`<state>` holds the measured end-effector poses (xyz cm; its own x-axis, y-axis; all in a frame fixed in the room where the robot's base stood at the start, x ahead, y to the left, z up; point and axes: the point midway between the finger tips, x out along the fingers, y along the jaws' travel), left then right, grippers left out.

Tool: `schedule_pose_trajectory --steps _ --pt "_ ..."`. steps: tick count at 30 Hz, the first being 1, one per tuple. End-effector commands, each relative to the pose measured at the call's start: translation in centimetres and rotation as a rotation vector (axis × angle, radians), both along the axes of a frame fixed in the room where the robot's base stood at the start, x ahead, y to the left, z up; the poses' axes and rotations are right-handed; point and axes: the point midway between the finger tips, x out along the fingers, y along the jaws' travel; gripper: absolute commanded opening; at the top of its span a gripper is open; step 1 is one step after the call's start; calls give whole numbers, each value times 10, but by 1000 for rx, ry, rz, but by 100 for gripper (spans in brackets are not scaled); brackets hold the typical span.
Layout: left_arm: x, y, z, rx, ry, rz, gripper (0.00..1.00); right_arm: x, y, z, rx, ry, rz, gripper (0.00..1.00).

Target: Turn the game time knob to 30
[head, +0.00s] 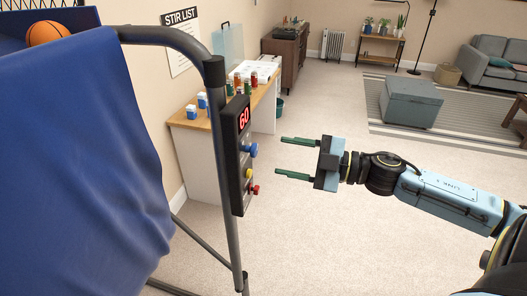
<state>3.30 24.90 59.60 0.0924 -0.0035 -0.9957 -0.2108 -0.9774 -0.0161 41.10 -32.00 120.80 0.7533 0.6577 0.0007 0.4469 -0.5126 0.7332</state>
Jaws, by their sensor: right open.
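The game's control panel (239,160) is a tall black box fixed to a dark metal post of the arcade game. Its red display (243,117) reads 60. Below the display a blue knob (252,150) sticks out to the right. A yellow part (249,173) and a red one (255,190) sit lower on the panel. No label tells which is the game time knob. My right gripper (279,157) is open and empty, a short gap to the right of the panel, with its fingers pointing left at it. My left gripper is not in view.
The game's dark frame (228,190) and blue cloth (75,160) fill the left side; a basketball (47,33) lies above. Behind stands a wooden-topped counter (190,118) with small boxes and cans. Open carpet (330,235) lies below my right arm.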

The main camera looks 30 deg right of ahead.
Motion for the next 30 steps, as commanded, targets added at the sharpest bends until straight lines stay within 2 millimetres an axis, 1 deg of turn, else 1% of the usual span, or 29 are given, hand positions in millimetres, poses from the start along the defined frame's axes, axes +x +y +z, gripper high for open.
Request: schedule_pose_trajectory --steps 1,6,15,21,30 --pt "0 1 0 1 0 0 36 5 4 2 -2 -4 1 52" --pt "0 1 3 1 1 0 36 20 16 2 0 -3 -1 52" --pt "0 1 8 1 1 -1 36 40 34 2 1 -2 -2 52" --pt "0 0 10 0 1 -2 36 47 40 1 -1 -1 -1 52" --pt "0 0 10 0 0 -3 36 47 41 0 -1 1 -1 52"
